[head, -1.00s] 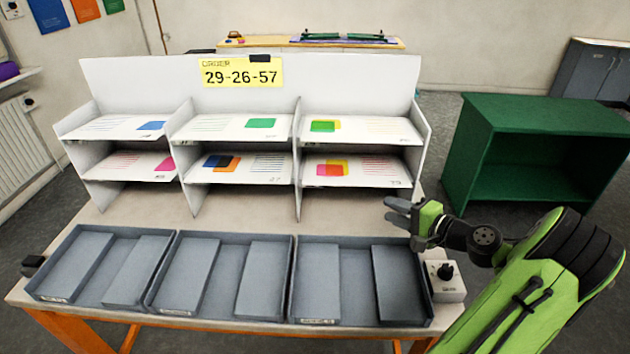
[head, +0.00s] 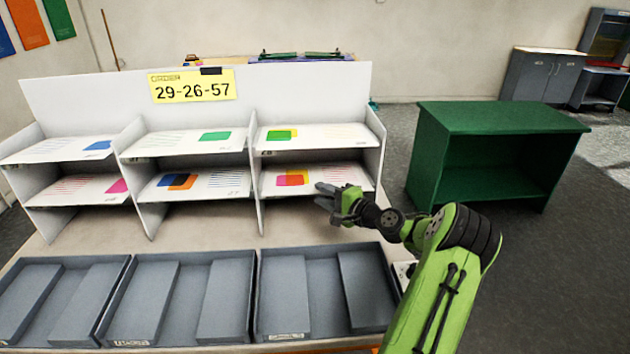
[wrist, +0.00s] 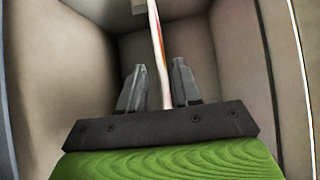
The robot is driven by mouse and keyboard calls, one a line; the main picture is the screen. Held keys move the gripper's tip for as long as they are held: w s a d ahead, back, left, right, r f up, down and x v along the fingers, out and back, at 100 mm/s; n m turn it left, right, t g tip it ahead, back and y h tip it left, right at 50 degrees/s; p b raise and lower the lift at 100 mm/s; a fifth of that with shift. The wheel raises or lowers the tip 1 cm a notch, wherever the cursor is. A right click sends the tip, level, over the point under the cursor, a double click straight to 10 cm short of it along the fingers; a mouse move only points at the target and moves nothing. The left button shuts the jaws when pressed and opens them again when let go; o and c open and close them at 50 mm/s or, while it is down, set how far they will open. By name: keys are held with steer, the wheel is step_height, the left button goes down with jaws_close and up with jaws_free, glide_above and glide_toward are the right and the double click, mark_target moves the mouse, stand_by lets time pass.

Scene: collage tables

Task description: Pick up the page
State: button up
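The lower right compartment of the white sorting rack holds a white page (head: 342,172) with overlapping pink, yellow and red squares and faint lines of text. My gripper (head: 322,196) is at the front edge of this compartment, over the page's right front part and hiding some of it. In the wrist view my gripper (wrist: 160,66) has its two grey fingers apart. A thin pale edge with reddish marks, apparently the page (wrist: 156,35) seen edge-on, runs between them. Gaps show on both sides of it.
The white rack (head: 290,85) holds other pages in its compartments and a yellow order card (head: 192,86) reading 29-26-57. Grey trays (head: 322,250) line the table front. A green shelf unit (head: 500,118) stands at the right, with open floor around it.

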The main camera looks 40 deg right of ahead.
steer(key=shift+w+f, duration=0.25)
steer(key=shift+w, duration=0.65)
steer(key=shift+s+r, duration=0.1)
steer(key=shift+c, duration=0.2)
jaws_close()
